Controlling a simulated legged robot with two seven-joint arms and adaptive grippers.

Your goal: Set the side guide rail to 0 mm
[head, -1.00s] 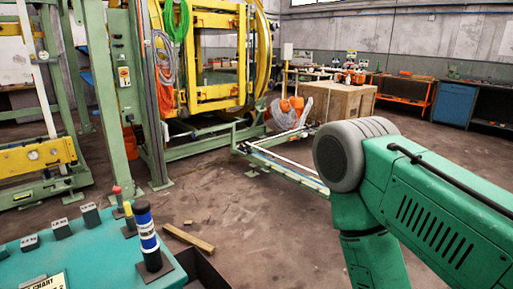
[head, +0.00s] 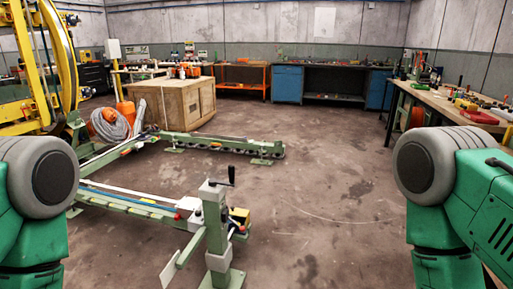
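A green post with a grey top block and a black crank handle (head: 219,182) stands at the front centre in the head view. A pale flat bar (head: 183,257) sticks out from its left side toward me; it may be part of the side guide rail, but I cannot tell. A low green frame with a long white rail (head: 130,190) runs from the post back to the left. No scale reading in mm can be made out. Only my green upper arm parts show at the left and right edges; neither gripper is in view.
A wooden crate (head: 173,103) and an orange-and-grey hose bundle (head: 114,121) stand behind the frame. A green roller beam (head: 222,146) lies low beyond the post. A workbench (head: 455,110) lines the right wall. Bare floor (head: 320,195) is open right of the post.

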